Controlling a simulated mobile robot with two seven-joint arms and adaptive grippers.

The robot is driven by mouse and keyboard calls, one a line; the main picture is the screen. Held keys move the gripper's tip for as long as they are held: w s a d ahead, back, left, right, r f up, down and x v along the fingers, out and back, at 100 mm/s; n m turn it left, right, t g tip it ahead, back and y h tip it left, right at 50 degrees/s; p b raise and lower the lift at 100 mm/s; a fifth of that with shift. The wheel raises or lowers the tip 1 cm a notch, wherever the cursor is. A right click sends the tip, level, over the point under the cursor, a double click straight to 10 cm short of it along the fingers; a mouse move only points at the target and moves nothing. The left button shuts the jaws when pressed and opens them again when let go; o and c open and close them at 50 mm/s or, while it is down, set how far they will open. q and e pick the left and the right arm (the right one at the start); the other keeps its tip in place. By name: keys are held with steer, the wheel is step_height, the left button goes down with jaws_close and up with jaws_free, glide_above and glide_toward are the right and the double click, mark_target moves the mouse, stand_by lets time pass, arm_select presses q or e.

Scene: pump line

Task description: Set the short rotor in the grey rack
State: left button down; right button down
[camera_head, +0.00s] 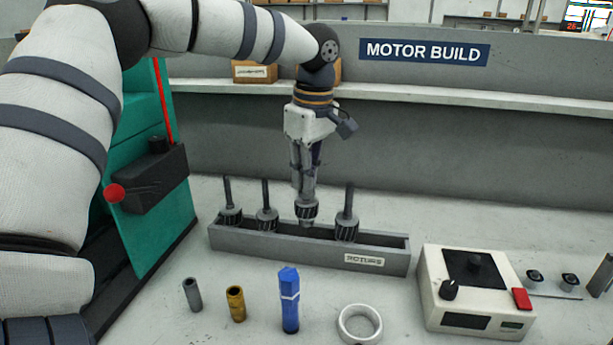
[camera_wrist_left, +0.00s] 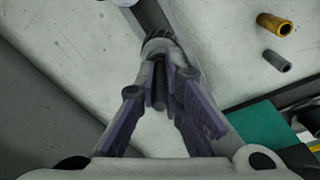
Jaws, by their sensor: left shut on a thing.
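The grey rack (camera_head: 378,258), a long open trough with a label on its front, stands on the bench in the middle of the head view. My left gripper (camera_head: 304,192) points down over it, shut on the shaft of a rotor (camera_head: 307,210), taken as the short rotor. The fingers hide most of its shaft. Its dark ribbed body is upright at the rack's opening; I cannot tell whether it rests on the rack. The held rotor also shows between the fingers in the left wrist view (camera_wrist_left: 158,42). My right gripper is not in view.
Rotors with upright shafts stand in the rack on both sides: two left (camera_head: 231,214) (camera_head: 266,217), one close right (camera_head: 347,226). A control box (camera_head: 435,300) stands right.

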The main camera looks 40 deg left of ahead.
arm_select(q)
steer(key=shift+f, duration=0.35)
stand_by(0.3)
steer(key=shift+f, duration=1.55)
steer(key=c, duration=1.4)
jaws_free()
steer(key=shift+f, duration=0.1)
steer(key=shift+r, duration=3.05)
